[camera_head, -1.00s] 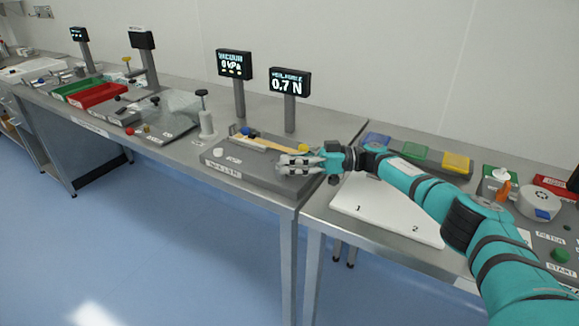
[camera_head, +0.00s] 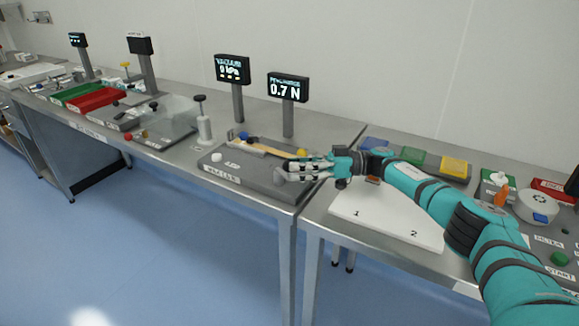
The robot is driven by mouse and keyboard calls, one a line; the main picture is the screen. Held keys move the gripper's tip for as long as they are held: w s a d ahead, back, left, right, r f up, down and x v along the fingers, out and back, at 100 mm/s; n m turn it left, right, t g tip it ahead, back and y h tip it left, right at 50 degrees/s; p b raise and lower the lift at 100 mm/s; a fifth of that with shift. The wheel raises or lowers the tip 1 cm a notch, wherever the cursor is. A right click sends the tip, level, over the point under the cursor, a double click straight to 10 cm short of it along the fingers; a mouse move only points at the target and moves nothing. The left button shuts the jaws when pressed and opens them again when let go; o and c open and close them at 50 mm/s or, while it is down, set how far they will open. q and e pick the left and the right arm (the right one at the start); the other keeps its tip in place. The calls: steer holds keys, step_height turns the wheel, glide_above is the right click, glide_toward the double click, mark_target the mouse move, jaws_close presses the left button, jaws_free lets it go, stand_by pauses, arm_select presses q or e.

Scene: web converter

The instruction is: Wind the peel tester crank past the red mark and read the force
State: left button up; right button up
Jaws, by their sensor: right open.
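The peel tester (camera_head: 245,180) is a grey box near the front edge of the left bench, with a tan strip (camera_head: 262,148) along its top. Its force display (camera_head: 288,88) stands behind it and reads 0.7 N. My right gripper (camera_head: 284,172) is open at the right end of the tester, with its fingers pointing left. The fingers cover that end, so I cannot make out the crank or the red mark. A white round knob (camera_head: 216,157) is on the tester's left part. My left gripper is not in view.
A vacuum display (camera_head: 232,69) and a white post with a black knob (camera_head: 203,122) stand left of the tester. Red (camera_head: 97,100) and green trays lie farther left. A white board (camera_head: 385,214) marked 1 and 2 lies under my right arm.

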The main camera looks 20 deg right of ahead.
steer(key=v, duration=0.5)
steer(key=shift+s+d, duration=0.1)
stand_by(0.3)
